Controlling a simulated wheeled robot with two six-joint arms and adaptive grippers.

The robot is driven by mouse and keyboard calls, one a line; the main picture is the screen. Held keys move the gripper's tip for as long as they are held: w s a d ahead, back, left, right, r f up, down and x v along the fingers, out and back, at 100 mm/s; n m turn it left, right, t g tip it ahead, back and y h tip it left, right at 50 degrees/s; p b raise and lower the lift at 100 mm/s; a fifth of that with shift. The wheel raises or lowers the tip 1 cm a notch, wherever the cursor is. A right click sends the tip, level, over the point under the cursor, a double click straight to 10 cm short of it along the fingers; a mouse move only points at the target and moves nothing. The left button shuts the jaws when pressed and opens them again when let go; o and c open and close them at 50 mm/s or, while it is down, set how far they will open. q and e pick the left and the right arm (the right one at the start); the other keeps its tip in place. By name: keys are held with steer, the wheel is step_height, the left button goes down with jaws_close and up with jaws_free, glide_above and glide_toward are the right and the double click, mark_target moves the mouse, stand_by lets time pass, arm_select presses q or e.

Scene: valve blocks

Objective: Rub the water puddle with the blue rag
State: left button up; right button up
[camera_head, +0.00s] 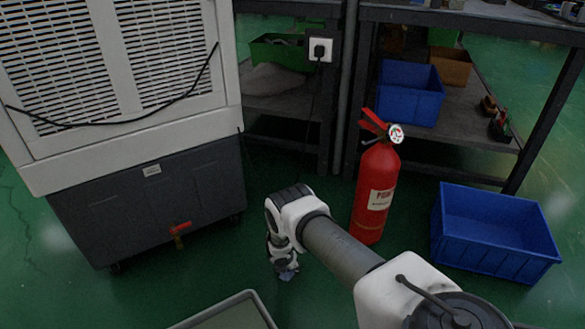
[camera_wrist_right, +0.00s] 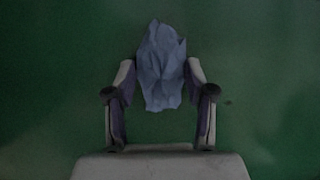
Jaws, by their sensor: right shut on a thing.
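The blue rag (camera_wrist_right: 161,66) is crumpled between the fingertips of my right gripper (camera_wrist_right: 161,82) in the right wrist view, with green floor behind it. My right gripper is shut on the rag. In the head view my right arm reaches down, and its gripper (camera_head: 285,271) is low over the green floor, between the cooler and the fire extinguisher. Only a small bit of the rag can be made out there. I cannot clearly make out the water puddle in either view. My left gripper is not in view.
A red fire extinguisher (camera_head: 375,190) stands right beside my right arm. A large cooler (camera_head: 150,200) stands at the left. A blue crate (camera_head: 495,268) is on the floor at the right. A grey tray's rim (camera_head: 246,293) shows at the bottom. Shelves (camera_head: 460,150) stand behind.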

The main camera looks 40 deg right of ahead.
steer(key=shift+w+a, duration=0.25)
steer(key=shift+a, duration=0.95)
steer(key=shift+r, duration=0.1)
step_height(320, 180, up, 6)
steer(key=p, duration=0.6)
step_height(320, 180, up, 3)
steer(key=p, duration=0.3)
